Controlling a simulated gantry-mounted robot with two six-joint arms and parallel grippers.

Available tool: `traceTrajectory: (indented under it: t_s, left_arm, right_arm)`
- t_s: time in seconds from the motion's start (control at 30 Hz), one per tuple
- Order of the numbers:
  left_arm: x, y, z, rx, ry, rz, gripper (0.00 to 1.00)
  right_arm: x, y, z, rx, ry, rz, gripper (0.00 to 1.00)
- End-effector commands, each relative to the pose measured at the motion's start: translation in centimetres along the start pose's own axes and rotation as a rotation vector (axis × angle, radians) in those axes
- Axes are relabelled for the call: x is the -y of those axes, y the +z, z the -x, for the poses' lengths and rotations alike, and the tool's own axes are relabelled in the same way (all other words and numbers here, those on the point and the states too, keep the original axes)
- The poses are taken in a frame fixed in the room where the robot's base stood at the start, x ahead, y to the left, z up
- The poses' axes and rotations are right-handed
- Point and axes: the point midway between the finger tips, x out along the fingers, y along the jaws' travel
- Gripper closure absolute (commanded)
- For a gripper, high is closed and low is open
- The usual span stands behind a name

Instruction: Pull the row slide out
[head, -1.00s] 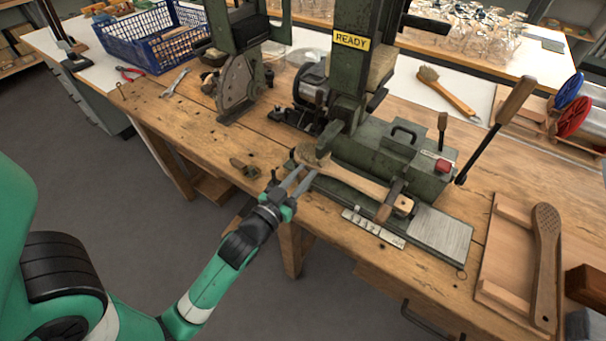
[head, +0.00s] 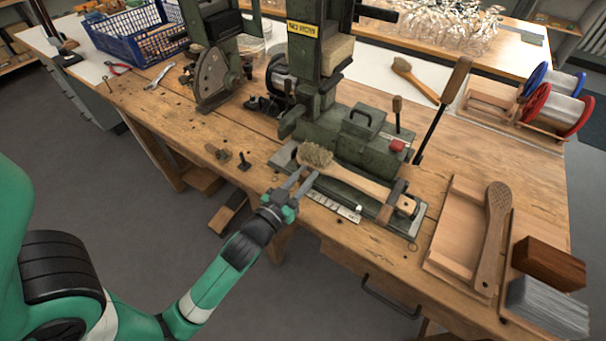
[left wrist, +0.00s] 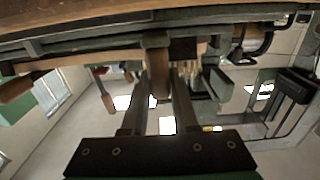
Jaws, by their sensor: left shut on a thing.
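The brush (head: 350,180) lies on the row slide (head: 414,226) along the front of the green tufting machine (head: 340,135). Its bristle head (head: 315,156) sits clear of the machine's nose (head: 292,121), and a dark clamp (head: 394,203) crosses its handle end. My left gripper (head: 298,181) is at the slide's left end, beside the bristle head. In the left wrist view it is shut on a brownish rounded part (left wrist: 160,84), seemingly the slide's pull. The fingers partly hide that part. My right gripper is not in view.
A ruler strip (head: 332,207) lies along the bench's front edge. A dark peg (head: 243,160) and small brown bits stand left of the gripper. A wooden tray (head: 456,225) holding a paddle brush is at the right. Free floor lies in front of the bench.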

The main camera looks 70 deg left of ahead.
Motion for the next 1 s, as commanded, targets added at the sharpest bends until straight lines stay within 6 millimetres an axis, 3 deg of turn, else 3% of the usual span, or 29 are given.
traceTrajectory:
  t_s: [0.27, 0.3, 0.47, 0.8, 1.0]
  left_arm:
    - [-0.2, -0.1, 0.0, -0.003, 0.004, -0.001, 1.0]
    - [-0.2, -0.1, 0.0, -0.004, 0.004, -0.001, 0.71]
    - [-0.2, -0.1, 0.0, -0.003, 0.003, -0.001, 0.43]
    - [-0.1, -0.1, 0.3, 0.0, 0.001, -0.002, 0.43]
    - [-0.1, 0.1, 3.7, 0.003, 0.004, -0.003, 0.43]
  right_arm:
    - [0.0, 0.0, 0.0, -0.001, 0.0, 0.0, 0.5]
    - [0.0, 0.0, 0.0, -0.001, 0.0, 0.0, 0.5]
    - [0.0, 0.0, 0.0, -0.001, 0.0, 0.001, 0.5]
    - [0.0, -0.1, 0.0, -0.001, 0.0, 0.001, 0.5]
    - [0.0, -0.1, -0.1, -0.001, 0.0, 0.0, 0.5]
